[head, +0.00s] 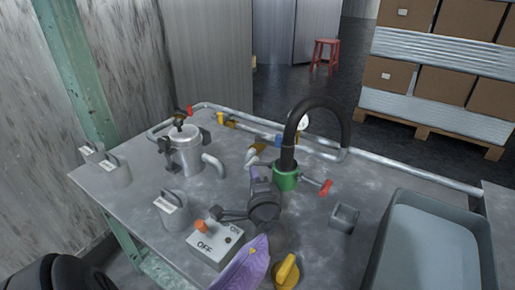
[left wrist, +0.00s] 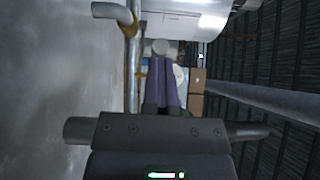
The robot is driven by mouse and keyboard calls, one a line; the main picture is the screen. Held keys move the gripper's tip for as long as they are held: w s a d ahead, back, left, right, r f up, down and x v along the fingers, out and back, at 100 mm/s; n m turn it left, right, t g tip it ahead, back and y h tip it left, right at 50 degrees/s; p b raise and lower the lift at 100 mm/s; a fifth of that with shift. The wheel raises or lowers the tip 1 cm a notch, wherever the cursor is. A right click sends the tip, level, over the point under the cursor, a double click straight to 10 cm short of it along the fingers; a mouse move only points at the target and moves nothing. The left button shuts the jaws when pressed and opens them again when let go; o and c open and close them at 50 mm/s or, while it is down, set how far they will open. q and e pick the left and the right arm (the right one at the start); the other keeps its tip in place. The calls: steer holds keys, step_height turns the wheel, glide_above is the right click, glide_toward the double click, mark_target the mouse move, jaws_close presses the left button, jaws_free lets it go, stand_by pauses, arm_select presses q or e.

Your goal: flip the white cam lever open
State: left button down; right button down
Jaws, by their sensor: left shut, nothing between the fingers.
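My left gripper (head: 255,173) is over the middle of the table, its dark body left of the green coupling (head: 286,180) that holds the thick black hose. Its purple fingers are shut and empty, also in the left wrist view (left wrist: 165,62). A pale, cream-white lever-like part (head: 250,156) lies just beyond the fingertips; I cannot tell for sure that it is the white cam lever, or whether it is touched. In the left wrist view a pale round end (left wrist: 161,47) shows at the fingertips.
A metal canister (head: 184,150) with a spout stands left of the gripper. A switch box (head: 212,247), yellow knob (head: 286,271), small grey block (head: 344,217) and red handle (head: 326,187) are nearby. A grey tub (head: 383,255) fills the right; a pipe (head: 405,170) runs along the back.

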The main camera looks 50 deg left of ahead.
arm_select(q)
steer(key=shift+s+a+r+m+y+b, duration=0.1)
steer(key=shift+a+r+m+y+b, duration=0.05)
steer(key=shift+a+m+y+b, duration=0.15)
arm_select(e)
steer(key=shift+s+d+f, duration=0.15)
steer(key=shift+d+f, duration=0.15)
steer(key=shift+d, duration=0.15)
